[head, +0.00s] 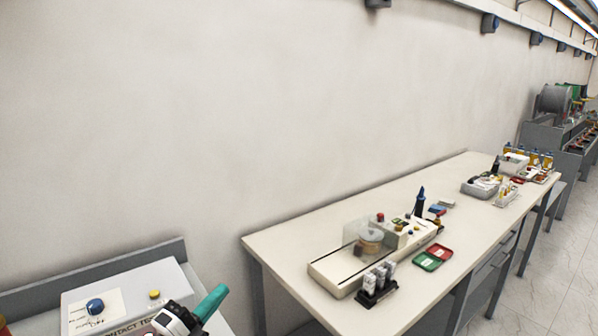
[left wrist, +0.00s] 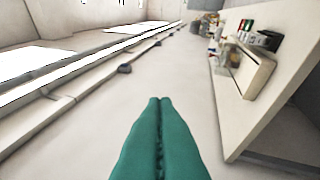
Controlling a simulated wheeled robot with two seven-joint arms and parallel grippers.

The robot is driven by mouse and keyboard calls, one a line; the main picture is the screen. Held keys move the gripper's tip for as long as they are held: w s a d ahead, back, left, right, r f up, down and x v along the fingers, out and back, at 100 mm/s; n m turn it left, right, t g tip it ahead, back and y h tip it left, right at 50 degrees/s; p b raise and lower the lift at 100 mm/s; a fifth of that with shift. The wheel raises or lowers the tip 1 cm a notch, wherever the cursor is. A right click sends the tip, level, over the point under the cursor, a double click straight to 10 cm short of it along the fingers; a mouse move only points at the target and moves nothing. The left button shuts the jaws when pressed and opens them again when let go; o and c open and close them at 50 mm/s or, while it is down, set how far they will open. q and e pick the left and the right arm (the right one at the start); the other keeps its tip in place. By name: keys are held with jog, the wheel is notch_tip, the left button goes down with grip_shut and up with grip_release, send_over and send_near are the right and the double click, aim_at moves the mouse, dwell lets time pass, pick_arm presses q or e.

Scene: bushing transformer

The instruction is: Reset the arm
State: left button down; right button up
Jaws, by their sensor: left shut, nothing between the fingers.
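My left gripper (head: 214,301) shows at the bottom of the head view, with green fingers, in front of a grey-white box with a blue knob and a yellow button (head: 135,297). In the left wrist view the two green fingers (left wrist: 159,100) lie together, shut and empty, against the pale wall. The fingers touch nothing that I can see. My right gripper is not in view.
A long white workbench (head: 290,243) stands to the right, bearing a cream machine (head: 335,272), a rack of vials (head: 377,283) and a red and green tray (head: 432,258). More equipment stands further back.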

pick_arm(q)
jog(key=s+a+f+n+g+y, duration=0.2)
jog(key=s+a+f+n+y, duration=0.25)
jog(key=f+n+y, duration=0.35)
jog(key=s+a+f+n+g+y, duration=0.25)
jog(key=s+f+n+y, duration=0.3)
jog(key=n, duration=0.35)
jog(key=s+f+n+g, duration=0.1)
jog(key=s+f+g, duration=0.1)
jog(key=s, duration=0.1)
jog(key=s+f+g+h, duration=0.1)
jog(key=s+f, duration=0.2)
jog(key=s+f+n+g, duration=0.1)
jog(key=s+f+g, duration=0.1)
jog(key=s, duration=0.1)
jog(key=shift+s+a+f+n+g, duration=0.2)
jog(key=shift+s+a+n+g, duration=0.05)
jog(key=shift+s+n+g, duration=0.1)
jog(key=s+d+f+g+h, duration=0.2)
jog(key=s+f+g, duration=0.15)
jog(key=s, duration=0.65)
notch_tip(320, 180, down, 28)
jog(key=s+g+b, duration=0.1)
jog(key=g+b, duration=0.1)
jog(key=s+a+f+g+b, duration=0.1)
jog(key=s+a+f, duration=0.1)
jog(key=s+f, duration=1.4)
jog(key=shift+a+f, duration=0.35)
